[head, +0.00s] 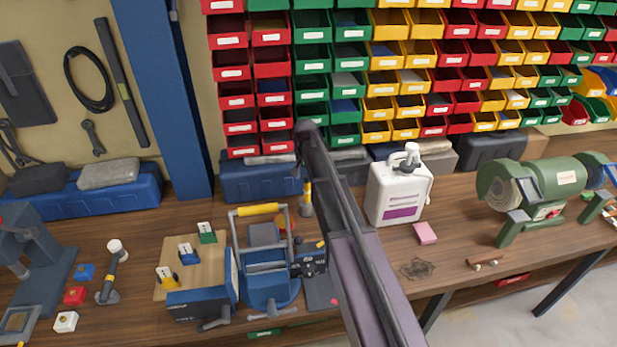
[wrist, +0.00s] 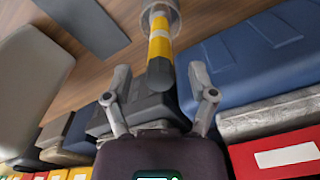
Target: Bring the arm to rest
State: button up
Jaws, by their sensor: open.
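My arm (head: 350,225) reaches from the bottom of the head view up over the workbench (head: 465,225), its far end in front of the bins. My gripper (wrist: 158,72) is open in the wrist view, its two fingers spread with nothing held between them. A yellow-striped cylindrical tool (wrist: 159,40) with a dark end shows in line with the gap between the fingers. I cannot tell how far it is from them. It also seems to show in the head view (head: 307,193), beside the arm. The gripper itself is not clear in the head view.
A blue vise-like machine (head: 268,285) stands left of my arm beside a wooden board (head: 172,258) with small socket boxes. A white jug (head: 398,193) and a green bench grinder (head: 540,190) stand to the right. Coloured bins (head: 330,55) line the wall.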

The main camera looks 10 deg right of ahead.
dwell(0.4)
jog(key=s+d+n, duration=0.1)
jog(key=s+n, duration=0.5)
jog(key=s, duration=2.3)
